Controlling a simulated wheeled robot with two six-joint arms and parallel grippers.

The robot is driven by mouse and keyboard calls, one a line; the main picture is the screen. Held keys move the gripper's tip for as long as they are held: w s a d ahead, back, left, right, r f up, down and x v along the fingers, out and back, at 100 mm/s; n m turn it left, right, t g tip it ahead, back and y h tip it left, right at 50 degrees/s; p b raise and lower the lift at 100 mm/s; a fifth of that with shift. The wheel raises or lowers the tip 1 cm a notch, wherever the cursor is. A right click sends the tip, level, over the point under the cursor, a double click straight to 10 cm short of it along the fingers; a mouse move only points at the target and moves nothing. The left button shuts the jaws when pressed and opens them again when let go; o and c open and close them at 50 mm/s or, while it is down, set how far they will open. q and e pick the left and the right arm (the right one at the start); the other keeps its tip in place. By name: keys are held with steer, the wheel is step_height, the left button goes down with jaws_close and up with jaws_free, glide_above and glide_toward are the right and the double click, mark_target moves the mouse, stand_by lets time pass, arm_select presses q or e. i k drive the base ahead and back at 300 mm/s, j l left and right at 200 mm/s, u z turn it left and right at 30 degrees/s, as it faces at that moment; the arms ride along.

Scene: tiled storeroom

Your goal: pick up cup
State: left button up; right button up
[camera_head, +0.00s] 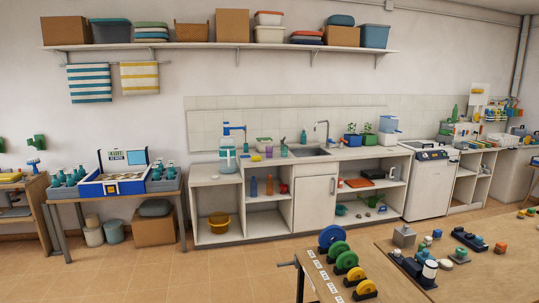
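A small purple cup (269,152) and a teal cup (284,150) appear to stand upright on the white counter (213,175), left of the sink. They are small and far off, so I cannot be sure that both are cups. Neither of my grippers shows in this view, and nothing is seen touching the cups.
A water jug with a blue pump (228,158) stands left of the cups, and the sink (310,152) is to their right. A wooden table (480,280) with several parts fills the lower right. The tiled floor (225,275) before the counter is clear.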

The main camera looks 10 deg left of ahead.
mark_target(284, 148)
steer(key=i+j+u, duration=0.15)
steer(key=i+u, duration=0.15)
steer(key=i, duration=0.25)
steer(key=i+u, duration=0.25)
steer(key=i, duration=2.15)
steer(key=i+z, duration=0.1)
steer(key=i, duration=0.35)
steer(key=i+j+z, duration=0.1)
steer(key=i, duration=0.4)
steer(key=i+j+z, duration=0.15)
steer(key=i, duration=0.3)
steer(key=i+j+z, duration=0.25)
steer(key=i+z, duration=0.25)
steer(key=i+j+z, duration=0.35)
steer(key=z, duration=0.15)
steer(key=j, duration=0.1)
